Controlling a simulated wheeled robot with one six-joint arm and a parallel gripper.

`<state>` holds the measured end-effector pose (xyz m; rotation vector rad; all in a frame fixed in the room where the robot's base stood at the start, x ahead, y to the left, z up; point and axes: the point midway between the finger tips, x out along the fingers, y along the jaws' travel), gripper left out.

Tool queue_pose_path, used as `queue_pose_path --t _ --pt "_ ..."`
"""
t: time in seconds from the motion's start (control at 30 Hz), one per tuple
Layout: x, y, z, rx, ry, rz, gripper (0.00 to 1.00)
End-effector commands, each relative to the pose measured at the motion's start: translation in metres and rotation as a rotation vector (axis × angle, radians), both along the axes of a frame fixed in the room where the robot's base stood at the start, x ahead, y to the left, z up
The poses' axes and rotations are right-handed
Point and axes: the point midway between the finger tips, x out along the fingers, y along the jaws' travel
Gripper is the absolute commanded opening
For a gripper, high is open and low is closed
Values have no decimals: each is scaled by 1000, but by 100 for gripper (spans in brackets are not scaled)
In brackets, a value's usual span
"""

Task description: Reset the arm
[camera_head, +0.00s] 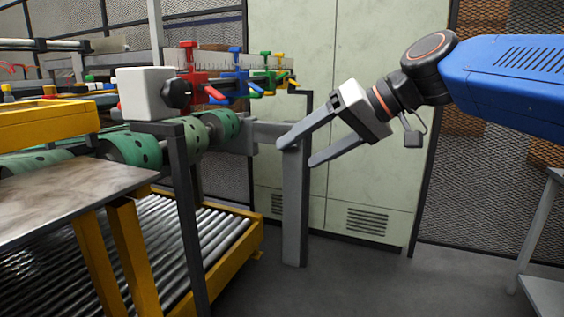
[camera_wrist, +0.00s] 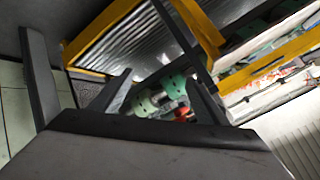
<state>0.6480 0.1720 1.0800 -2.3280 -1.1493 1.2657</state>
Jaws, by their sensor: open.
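My gripper (camera_head: 294,152) is open and empty, its two grey fingers apart and pointing left and down in the head view. In that view the fingers overlap the top of a grey upright post (camera_head: 296,215); I cannot tell whether they touch it. In the wrist view the gripper (camera_wrist: 162,92) shows its two fingers spread with nothing between them held. My blue arm reaches in from the right edge.
The stacker has green rollers (camera_head: 130,148), a white box with a black knob (camera_head: 146,93), colored clamps (camera_head: 232,75) and a roller conveyor (camera_head: 175,245) in a yellow frame. A pale cabinet (camera_head: 375,215) stands behind. Floor at lower right is clear beside a grey table (camera_head: 545,295).

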Motion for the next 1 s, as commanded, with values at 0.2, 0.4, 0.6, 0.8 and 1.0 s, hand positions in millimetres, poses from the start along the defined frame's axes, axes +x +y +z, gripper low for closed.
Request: queue_pose_path --t 0.2,0.4,0.6,0.8,1.0 --pt "-39 -77 -106 -209 73 -187 68" --pt "-84 -147 -198 -396 118 -343 68" --pt "-130 -208 -274 -562 142 -468 68" --pt "-155 -238 -313 -652 149 -529 68" --pt "-159 -243 -319 -667 150 -539 68"
